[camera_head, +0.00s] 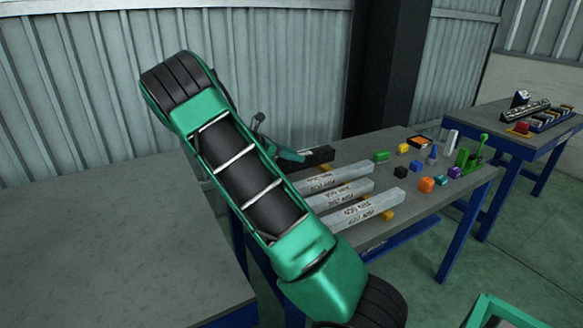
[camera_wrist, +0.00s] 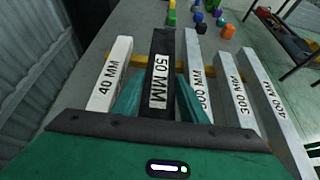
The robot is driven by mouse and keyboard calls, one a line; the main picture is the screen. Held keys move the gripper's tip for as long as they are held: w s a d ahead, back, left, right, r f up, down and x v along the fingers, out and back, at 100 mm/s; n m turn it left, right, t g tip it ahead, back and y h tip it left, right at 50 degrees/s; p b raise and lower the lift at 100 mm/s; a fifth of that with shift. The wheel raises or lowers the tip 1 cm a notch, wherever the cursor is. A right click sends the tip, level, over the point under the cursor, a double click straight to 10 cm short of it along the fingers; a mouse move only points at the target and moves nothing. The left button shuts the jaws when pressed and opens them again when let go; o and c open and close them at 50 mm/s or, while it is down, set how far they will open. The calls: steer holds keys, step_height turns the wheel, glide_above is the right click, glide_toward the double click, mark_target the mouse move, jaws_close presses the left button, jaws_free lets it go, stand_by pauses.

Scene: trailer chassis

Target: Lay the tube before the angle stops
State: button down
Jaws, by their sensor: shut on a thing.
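In the wrist view, my gripper (camera_wrist: 160,98) has its teal fingers on both sides of a black bar (camera_wrist: 162,60) marked 50 MM and is shut on it. The head view shows the dark bar's end (camera_head: 319,156) beside my teal finger. Whether it rests on the table or is slightly raised I cannot tell. A pale bar (camera_wrist: 108,78) marked 40 MM lies left of it. Pale bars marked 300 MM (camera_wrist: 236,92) and 400 MM (camera_wrist: 275,95) lie to the right, with another partly covered by my finger. I cannot pick out the angle stops with certainty.
A yellow strip (camera_wrist: 145,60) crosses under the bars. Small coloured blocks (camera_head: 426,184) and a green clamp-like tool (camera_head: 475,152) stand at the bench's right part. A second table (camera_head: 545,138) stands further right. A grey table (camera_head: 100,250) is at the left.

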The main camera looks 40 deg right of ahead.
mark_target(294, 164)
steer(key=shift+s+d+f, duration=0.15)
steer(key=shift+d+f, duration=0.1)
steer(key=shift+d, duration=0.1)
steer(key=shift+f, duration=1.95)
steer(key=c, duration=1.5)
jaws_free()
steer(key=shift+f, duration=0.1)
steer(key=o, duration=0.4)
steer(key=shift+a, duration=0.1)
